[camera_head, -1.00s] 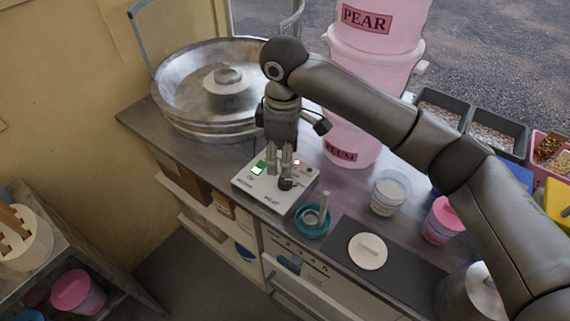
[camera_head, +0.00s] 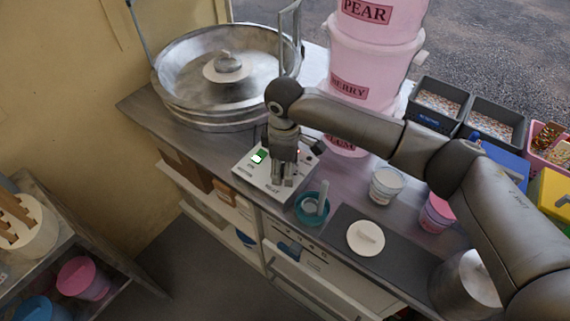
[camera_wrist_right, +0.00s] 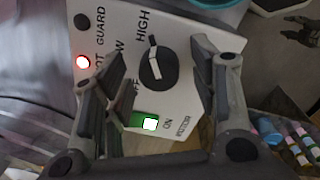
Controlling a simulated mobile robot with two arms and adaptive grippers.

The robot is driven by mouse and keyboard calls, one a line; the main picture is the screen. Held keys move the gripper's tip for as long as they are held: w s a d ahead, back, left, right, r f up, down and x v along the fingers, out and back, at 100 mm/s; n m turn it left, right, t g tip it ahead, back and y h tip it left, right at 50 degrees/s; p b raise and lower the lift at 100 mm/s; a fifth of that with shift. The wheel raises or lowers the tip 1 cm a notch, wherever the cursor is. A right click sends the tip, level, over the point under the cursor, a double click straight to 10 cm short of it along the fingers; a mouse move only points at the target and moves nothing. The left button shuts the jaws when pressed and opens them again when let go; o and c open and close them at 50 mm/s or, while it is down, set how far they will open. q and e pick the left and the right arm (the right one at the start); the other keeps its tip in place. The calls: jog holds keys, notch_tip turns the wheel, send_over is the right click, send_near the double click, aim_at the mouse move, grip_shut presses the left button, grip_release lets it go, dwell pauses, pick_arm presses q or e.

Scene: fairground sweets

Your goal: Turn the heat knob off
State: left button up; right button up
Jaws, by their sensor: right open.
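The heat knob (camera_wrist_right: 157,65) is a round black dial with a pale bar on a white control panel (camera_wrist_right: 185,25). Its bar lies nearest the HIGH mark in the right wrist view. The panel (camera_head: 243,176) stands on the counter in the head view, where my gripper hides the knob. My right gripper (camera_wrist_right: 165,72) is open, its fingers on either side of the knob with gaps; I cannot tell if they touch the panel. In the head view the right gripper (camera_head: 282,181) is low over the panel. A green motor switch (camera_wrist_right: 146,123) is lit at ON. My left gripper is out of view.
The red HOT light (camera_wrist_right: 82,62) is lit; the GUARD light (camera_wrist_right: 82,21) is dark. A metal pan (camera_head: 180,112) stands behind the panel. A teal bowl (camera_head: 312,212) is close to its right. Pink tubs (camera_head: 372,60) stand behind my right arm.

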jog(key=c, duration=1)
